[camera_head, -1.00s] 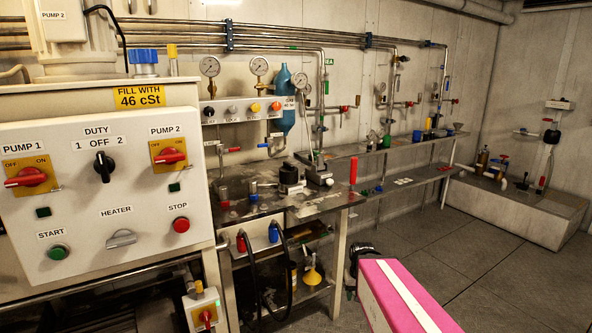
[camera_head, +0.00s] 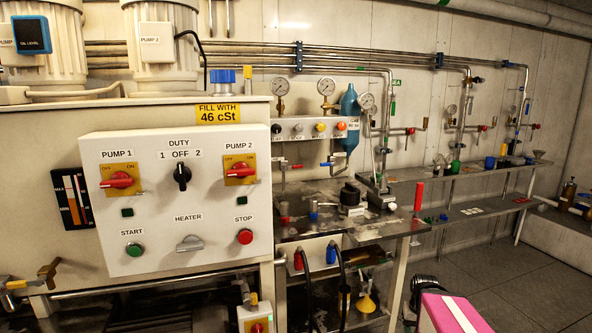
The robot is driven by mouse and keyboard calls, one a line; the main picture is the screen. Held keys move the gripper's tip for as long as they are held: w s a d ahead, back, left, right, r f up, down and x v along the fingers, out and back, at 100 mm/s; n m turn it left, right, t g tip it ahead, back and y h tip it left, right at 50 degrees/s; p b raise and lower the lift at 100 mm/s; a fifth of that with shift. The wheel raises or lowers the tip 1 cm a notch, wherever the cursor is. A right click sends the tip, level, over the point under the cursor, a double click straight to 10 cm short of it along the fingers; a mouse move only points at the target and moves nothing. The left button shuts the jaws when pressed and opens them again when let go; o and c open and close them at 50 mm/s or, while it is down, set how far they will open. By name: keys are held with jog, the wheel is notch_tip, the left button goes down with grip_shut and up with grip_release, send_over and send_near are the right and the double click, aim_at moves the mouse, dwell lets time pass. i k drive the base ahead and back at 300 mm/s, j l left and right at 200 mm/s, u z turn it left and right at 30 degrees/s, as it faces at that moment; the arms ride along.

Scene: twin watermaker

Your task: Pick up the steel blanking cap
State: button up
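I cannot make out the steel blanking cap for certain. Several small fittings stand on the dark steel workbench (camera_head: 330,232), too small to tell apart, among them a red-and-grey piece (camera_head: 284,211) and a blue-and-grey piece (camera_head: 313,209). A pink, white-striped part that appears to be my arm is at the lower right. A dark rounded part at its far end may be my gripper (camera_head: 425,283). It is low, in front of and to the right of the bench, apart from the bench top. Its fingers cannot be made out.
A control panel (camera_head: 175,215) with switches fills the left. Black hoses (camera_head: 342,285) hang at the bench front, with a yellow funnel (camera_head: 366,303) on the lower shelf. A long wall shelf (camera_head: 470,172) holds small items. The floor (camera_head: 520,280) at right is open.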

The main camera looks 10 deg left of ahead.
aim_at(284, 206)
jog(key=l+u, duration=0.2)
jog(key=u, duration=0.2)
jog(key=l+u, duration=0.45)
jog(key=u, duration=0.3)
jog(key=l+u, duration=0.35)
jog(key=i+j, duration=0.05)
jog(key=j, duration=0.05)
